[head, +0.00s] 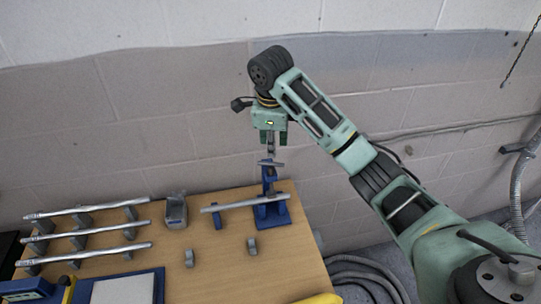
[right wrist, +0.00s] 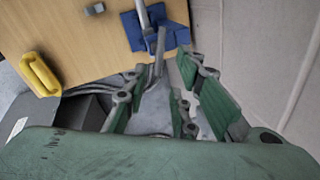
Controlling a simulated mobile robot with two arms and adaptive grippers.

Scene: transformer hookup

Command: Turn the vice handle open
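The blue vice (head: 271,208) stands at the table's back right corner, with a long metal bar (head: 228,205) across it. A small metal cross bar (head: 270,163), apparently the vice handle, is at its top. My right gripper (head: 270,142) points down above it, fingers apart. In the right wrist view the vice (right wrist: 172,37) is beyond the fingertips. A grey metal piece (right wrist: 158,60) runs between the green fingers, and I see no clear finger contact with it. Where it joins the vice is unclear. My left gripper is out of view.
Several metal bars (head: 95,231) lie on grey supports at the table's left. A grey holder (head: 176,211) and small grey blocks (head: 252,246) stand on the wooden table (head: 215,275). A yellow object (right wrist: 40,74) lies at the table edge. A block wall is behind.

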